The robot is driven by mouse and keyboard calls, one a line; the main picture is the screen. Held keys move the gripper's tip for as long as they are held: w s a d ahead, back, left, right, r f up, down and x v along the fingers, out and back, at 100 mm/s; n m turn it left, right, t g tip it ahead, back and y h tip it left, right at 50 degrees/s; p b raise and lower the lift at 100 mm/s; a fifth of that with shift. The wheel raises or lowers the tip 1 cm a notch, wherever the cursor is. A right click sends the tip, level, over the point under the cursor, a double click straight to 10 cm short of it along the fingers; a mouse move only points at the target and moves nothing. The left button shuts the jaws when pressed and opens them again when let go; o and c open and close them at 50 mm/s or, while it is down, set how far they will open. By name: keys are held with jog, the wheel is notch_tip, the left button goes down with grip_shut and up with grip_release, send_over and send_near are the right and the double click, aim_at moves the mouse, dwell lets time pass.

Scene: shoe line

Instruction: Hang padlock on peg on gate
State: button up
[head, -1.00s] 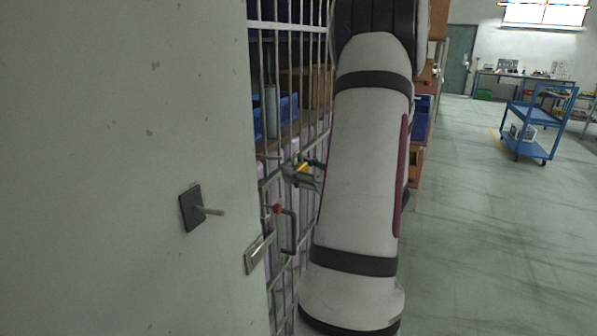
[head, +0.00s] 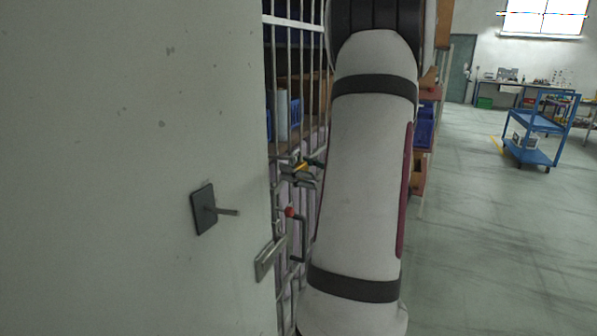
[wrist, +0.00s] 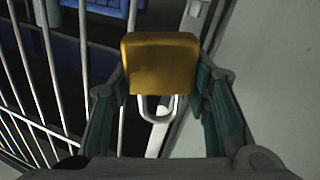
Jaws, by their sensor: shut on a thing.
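The padlock has a gold body (wrist: 160,65) and a silver U-shaped shackle. In the wrist view my gripper (wrist: 160,80) is shut on its body, a finger on each side, with the shackle toward the bottom of the picture. In the head view the padlock (head: 300,166) and my gripper (head: 308,174) are small, in front of the barred gate (head: 296,60), partly hidden by my arm. A short peg (head: 228,212) on a dark plate sticks out from the pale panel at left, apart from the padlock. A pale round spot shows through the shackle; I cannot tell what it is.
A red-knobbed handle (head: 289,212) and a metal latch plate (head: 268,258) are below my gripper. The pale panel (head: 120,120) fills the left side. Blue bins stand behind the bars. A blue cart (head: 535,125) stands far right; the floor between is clear.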

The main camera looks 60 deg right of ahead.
jog(key=shift+w+a+f+b, duration=0.15)
jog(key=shift+w+b, duration=0.15)
jog(key=shift+w, duration=0.4)
jog(key=shift+w+d+f+b, duration=0.1)
jog(key=shift+w+b, duration=0.2)
jog(key=shift+w, duration=0.35)
jog(key=shift+w+a+f+b, duration=0.15)
jog(key=shift+w+b, duration=0.15)
jog(key=shift+w, duration=0.4)
jog(key=shift+w+f, duration=0.1)
jog(key=o, duration=1.4)
jog(key=shift+f, duration=0.1)
jog(key=s, duration=0.4)
jog(key=s+a, duration=0.1)
jog(key=s, duration=0.3)
jog(key=s+a, duration=0.1)
jog(key=s, duration=0.3)
